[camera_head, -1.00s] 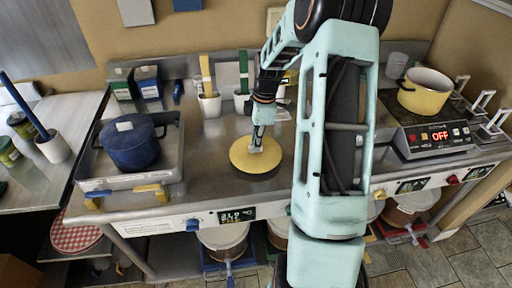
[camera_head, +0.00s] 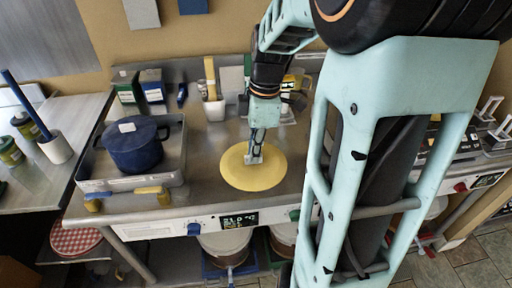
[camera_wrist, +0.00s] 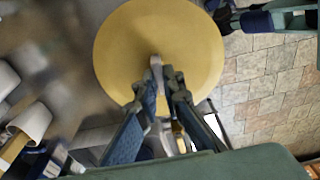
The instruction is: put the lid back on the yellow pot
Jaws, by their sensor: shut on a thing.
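The round yellow lid (camera_head: 265,178) hangs from my gripper (camera_head: 254,158), which is shut on its grey knob. The lid seems to be above the steel counter, left of my forearm. In the wrist view the lid (camera_wrist: 125,45) fills the upper middle, with the fingertips (camera_wrist: 158,85) at the knob. The yellow pot does not show now; my arm covers the area at the right where it stood on the hotplate.
A blue pot (camera_head: 135,152) with its lid on sits in a steel tray (camera_head: 172,178) at the left. White utensil holders (camera_head: 214,109) and boxes (camera_head: 126,88) stand along the back. My arm hides most of the right side. The steel counter (camera_head: 205,160) left of the lid is clear.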

